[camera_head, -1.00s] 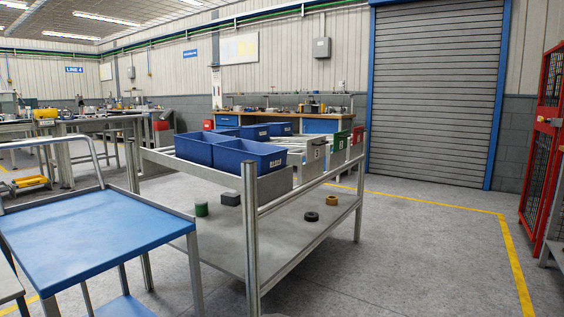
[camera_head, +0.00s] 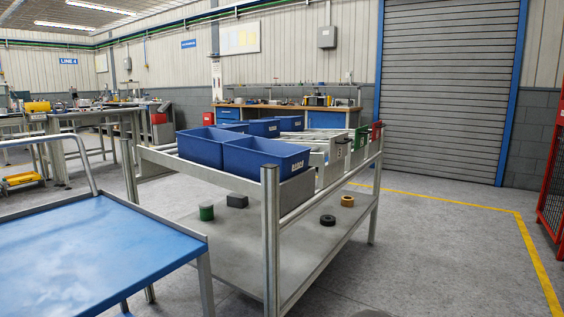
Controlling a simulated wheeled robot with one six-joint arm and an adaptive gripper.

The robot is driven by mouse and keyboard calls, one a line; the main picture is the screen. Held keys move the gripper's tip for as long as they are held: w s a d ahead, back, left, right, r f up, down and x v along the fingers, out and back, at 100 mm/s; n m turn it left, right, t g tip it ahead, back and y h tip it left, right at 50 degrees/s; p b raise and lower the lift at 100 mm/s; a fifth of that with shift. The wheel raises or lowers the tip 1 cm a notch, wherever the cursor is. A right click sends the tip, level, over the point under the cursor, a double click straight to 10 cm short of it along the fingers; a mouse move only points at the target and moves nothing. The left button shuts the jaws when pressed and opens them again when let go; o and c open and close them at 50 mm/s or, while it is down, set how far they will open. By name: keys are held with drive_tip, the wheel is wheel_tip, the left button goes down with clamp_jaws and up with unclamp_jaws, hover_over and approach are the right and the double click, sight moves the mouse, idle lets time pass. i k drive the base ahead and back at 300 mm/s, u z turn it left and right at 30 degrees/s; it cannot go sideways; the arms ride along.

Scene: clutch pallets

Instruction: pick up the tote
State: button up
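Several blue totes stand in the upper level of a grey metal rack. The nearest blue tote (camera_head: 262,160) has a white label on its front right side. Another blue tote (camera_head: 206,146) sits just left of it, and smaller-looking blue ones (camera_head: 264,128) are behind. Grey totes (camera_head: 332,148) and a green one (camera_head: 361,137) stand toward the right end, with a little red beyond. My gripper is not in view.
The rack's lower shelf (camera_head: 250,247) holds a green cylinder (camera_head: 206,212), a dark block (camera_head: 237,200), a black ring (camera_head: 327,220) and a tan ring (camera_head: 347,201). A blue-topped cart (camera_head: 90,255) stands close at left. Open floor (camera_head: 440,240) lies right of the rack.

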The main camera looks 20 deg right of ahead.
sight(244, 157)
drive_tip(key=z, duration=0.1)
drive_tip(key=k, duration=1.05)
drive_tip(key=z, duration=0.8)
drive_tip(key=i, duration=1.7)
drive_tip(key=u, duration=0.7)
